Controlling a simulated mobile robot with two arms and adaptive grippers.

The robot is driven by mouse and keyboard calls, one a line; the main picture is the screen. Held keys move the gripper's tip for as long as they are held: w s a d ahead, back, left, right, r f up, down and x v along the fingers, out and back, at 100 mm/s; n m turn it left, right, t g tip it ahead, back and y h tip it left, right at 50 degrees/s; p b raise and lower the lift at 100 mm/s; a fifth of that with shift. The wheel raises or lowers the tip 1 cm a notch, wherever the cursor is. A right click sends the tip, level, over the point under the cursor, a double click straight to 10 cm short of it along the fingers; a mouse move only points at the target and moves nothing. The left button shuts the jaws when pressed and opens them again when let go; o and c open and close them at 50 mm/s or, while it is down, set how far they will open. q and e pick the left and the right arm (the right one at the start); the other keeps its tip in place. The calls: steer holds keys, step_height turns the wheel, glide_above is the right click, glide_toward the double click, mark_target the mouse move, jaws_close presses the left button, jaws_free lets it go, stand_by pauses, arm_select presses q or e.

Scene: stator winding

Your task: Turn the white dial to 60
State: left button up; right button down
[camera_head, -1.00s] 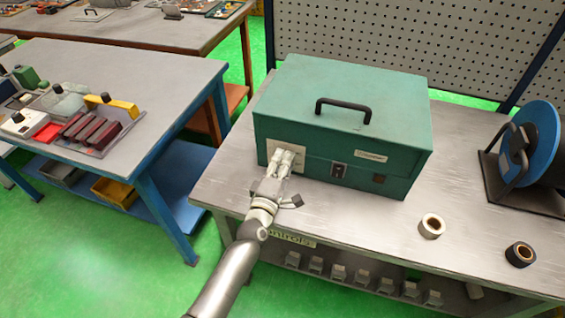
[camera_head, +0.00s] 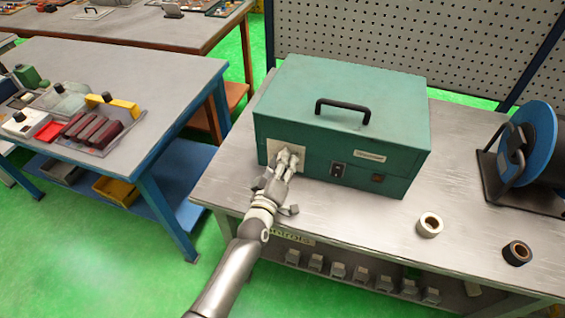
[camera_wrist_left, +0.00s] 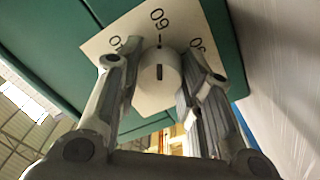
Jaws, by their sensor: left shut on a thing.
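The white dial (camera_wrist_left: 166,86) sits on a pale plate with black numbers (camera_wrist_left: 182,22), on the front of the teal box (camera_head: 300,90). The dial's black mark points at the tick below 60, close to in line with it. Other numbers to either side are partly hidden by my fingers. My left gripper (camera_head: 288,156) is shut on the dial, one finger on each side of it. In the head view the fingers hide the dial. My right gripper is in no view.
The box stands on a grey metal bench (camera_head: 350,225). A white roll (camera_head: 430,225), a dark roll (camera_head: 517,253) and a blue reel (camera_head: 538,135) are to the right. A blue-legged table (camera_head: 140,75) with parts stands at left.

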arm_select(q)
steer(key=shift+f, duration=0.1)
stand_by(0.4)
steer(key=o, duration=1)
steer(key=v, duration=1.2)
